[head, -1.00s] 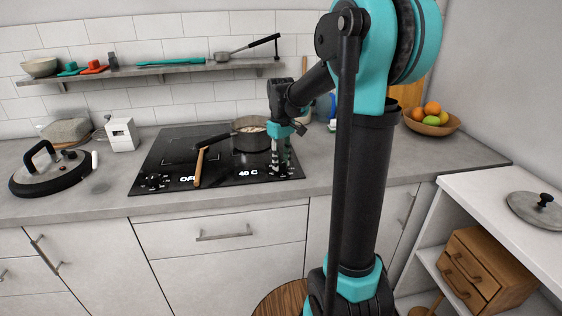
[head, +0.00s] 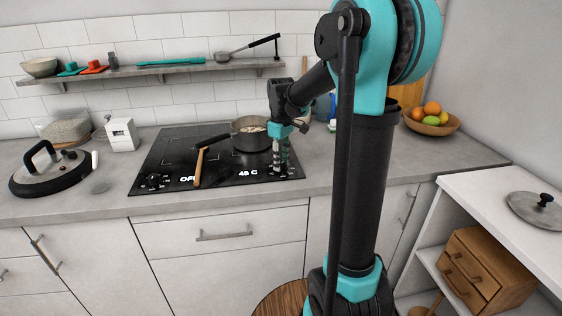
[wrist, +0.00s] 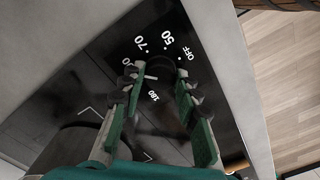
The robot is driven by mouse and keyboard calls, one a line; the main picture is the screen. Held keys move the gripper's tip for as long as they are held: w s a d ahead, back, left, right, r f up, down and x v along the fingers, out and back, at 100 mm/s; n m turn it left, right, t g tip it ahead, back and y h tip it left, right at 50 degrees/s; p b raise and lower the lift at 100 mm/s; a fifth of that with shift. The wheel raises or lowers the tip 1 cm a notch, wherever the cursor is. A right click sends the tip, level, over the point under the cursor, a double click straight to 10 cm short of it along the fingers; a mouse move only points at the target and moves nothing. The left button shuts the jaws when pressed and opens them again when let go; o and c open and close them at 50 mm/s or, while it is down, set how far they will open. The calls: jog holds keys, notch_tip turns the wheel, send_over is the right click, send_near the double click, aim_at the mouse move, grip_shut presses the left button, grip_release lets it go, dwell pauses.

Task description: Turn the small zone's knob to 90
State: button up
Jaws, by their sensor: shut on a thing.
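The black cooktop (head: 225,160) has a dark round knob (wrist: 160,70) at its front right, mostly hidden by my gripper in the head view. The wrist view shows white marks around it: 70, 50, OFF, 180 and one partly covered by a finger. A short white line shows beside the left fingertip, near the knob. My gripper (wrist: 157,78) points down and is shut on the knob, one finger on each side; it also shows in the head view (head: 281,170). The right display (head: 248,173) reads 45 C. The left display (head: 187,179) reads OFF.
A pot (head: 250,141) with a dark handle stands behind and left of my gripper. A wooden-handled tool (head: 200,168) lies across the cooktop's middle. A second knob (head: 153,181) is at the front left. A lidded pan (head: 52,172) stands further left.

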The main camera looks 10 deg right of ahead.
jog(key=o, duration=1.2)
jog(key=shift+c, duration=0.2)
jog(key=shift+r, duration=0.1)
notch_tip(320, 180, up, 12)
